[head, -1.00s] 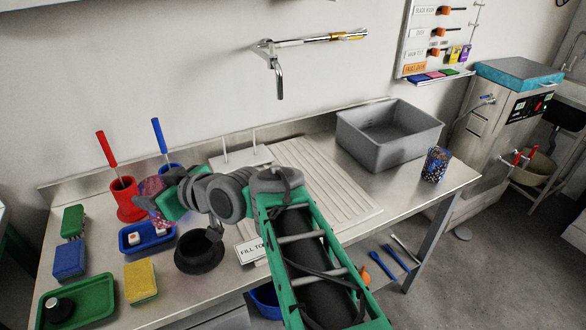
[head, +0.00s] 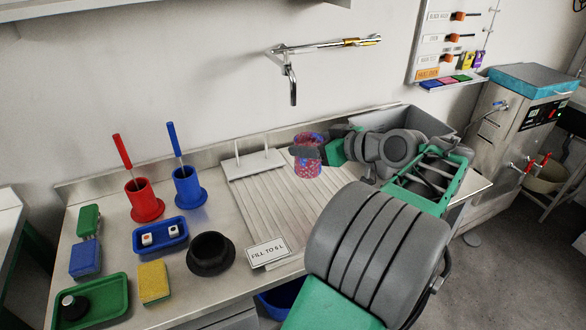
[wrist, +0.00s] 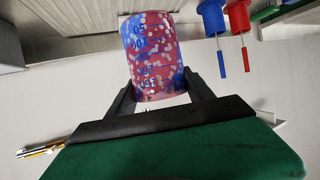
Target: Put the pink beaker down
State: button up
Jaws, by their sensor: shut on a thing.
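The pink beaker (head: 308,158), speckled pink and blue with dark markings, is over the ribbed draining board (head: 268,205) in the head view. My gripper (head: 312,153) is shut on it from the right side. In the wrist view the beaker (wrist: 153,57) sits between the two black fingers of my gripper (wrist: 160,92). Whether its base touches the board or hangs above it, I cannot tell. My arm reaches in from the right and hides part of the grey basin behind it.
A white peg rack (head: 252,162) stands at the back of the board, left of the beaker. A "FILL TO" sign (head: 267,252) and black round holder (head: 210,253) are in front. Red (head: 144,200) and blue (head: 187,187) brush holders stand left. The grey basin (head: 415,118) is right.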

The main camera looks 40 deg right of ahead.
jog(key=w+d+f, duration=0.1)
jog(key=w+f, duration=0.2)
jog(key=f, duration=0.1)
jog(key=w+d+f, duration=0.2)
jog(key=w+f, duration=0.1)
jog(key=w, duration=0.1)
jog(key=w+d+f, duration=0.1)
jog(key=w+f, duration=0.3)
jog(key=shift+d+f+p, duration=0.15)
jog(key=shift+f+p, duration=0.15)
jog(key=shift+s+f, duration=0.1)
jog(key=shift+f, duration=0.25)
jog(key=o, duration=1.4)
jog(key=shift+o, duration=0.2)
jog(key=shift+r, duration=0.35)
jog(key=v, duration=1.1)
jog(key=shift+s, duration=0.4)
